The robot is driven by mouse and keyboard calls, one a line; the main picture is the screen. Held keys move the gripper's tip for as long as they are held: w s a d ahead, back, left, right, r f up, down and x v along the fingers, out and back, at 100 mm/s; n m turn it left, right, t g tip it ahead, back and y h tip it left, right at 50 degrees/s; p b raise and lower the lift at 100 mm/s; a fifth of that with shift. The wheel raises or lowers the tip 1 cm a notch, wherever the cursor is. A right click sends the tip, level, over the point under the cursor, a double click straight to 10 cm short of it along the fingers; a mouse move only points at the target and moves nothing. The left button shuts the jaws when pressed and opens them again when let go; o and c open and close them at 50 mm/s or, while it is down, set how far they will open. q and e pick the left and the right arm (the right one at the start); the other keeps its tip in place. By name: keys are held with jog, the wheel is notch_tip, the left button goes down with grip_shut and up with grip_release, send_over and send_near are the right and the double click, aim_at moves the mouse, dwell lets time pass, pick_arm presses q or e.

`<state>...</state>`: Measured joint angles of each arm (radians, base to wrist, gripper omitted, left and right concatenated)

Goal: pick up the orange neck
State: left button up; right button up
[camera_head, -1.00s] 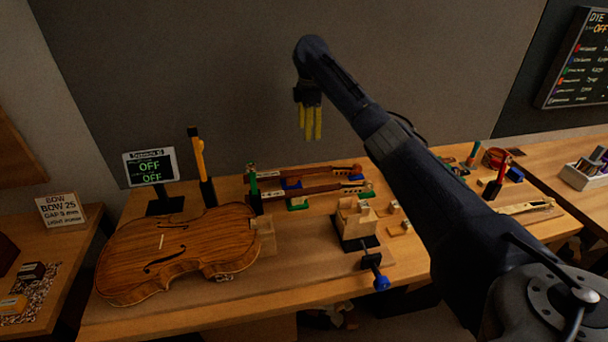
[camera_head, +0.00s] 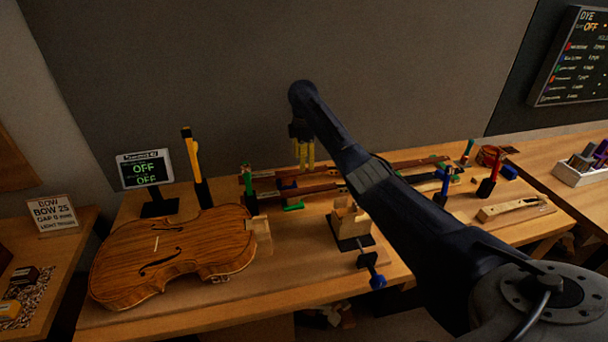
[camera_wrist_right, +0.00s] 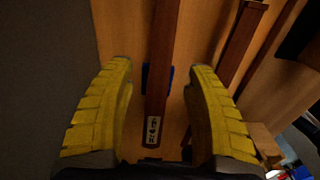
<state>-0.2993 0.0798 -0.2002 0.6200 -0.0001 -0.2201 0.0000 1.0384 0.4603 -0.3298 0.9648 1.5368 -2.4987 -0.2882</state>
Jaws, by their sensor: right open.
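A long reddish-brown bar (camera_wrist_right: 163,60), which looks like a neck, runs between my right gripper's fingers in the right wrist view. It rests on a blue support (camera_wrist_right: 146,78) and has a small white label at its near end. A second similar bar (camera_wrist_right: 238,45) lies to its right. I cannot tell by colour which bar is the orange neck. My right gripper (camera_head: 303,165), with yellow fingers, is open and empty. It hangs above the bars at the back of the bench, and I see no contact. My left gripper is not in view.
A violin body (camera_head: 170,255) lies at the left of the bench. A small display (camera_head: 145,170) and an upright yellow tool (camera_head: 191,155) stand behind it. A wooden block fixture (camera_head: 349,222) stands front of centre. A pale neck-shaped piece (camera_head: 512,207) lies at the right.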

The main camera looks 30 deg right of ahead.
aim_at(301, 175)
jog(key=shift+f, duration=2.6)
grip_shut()
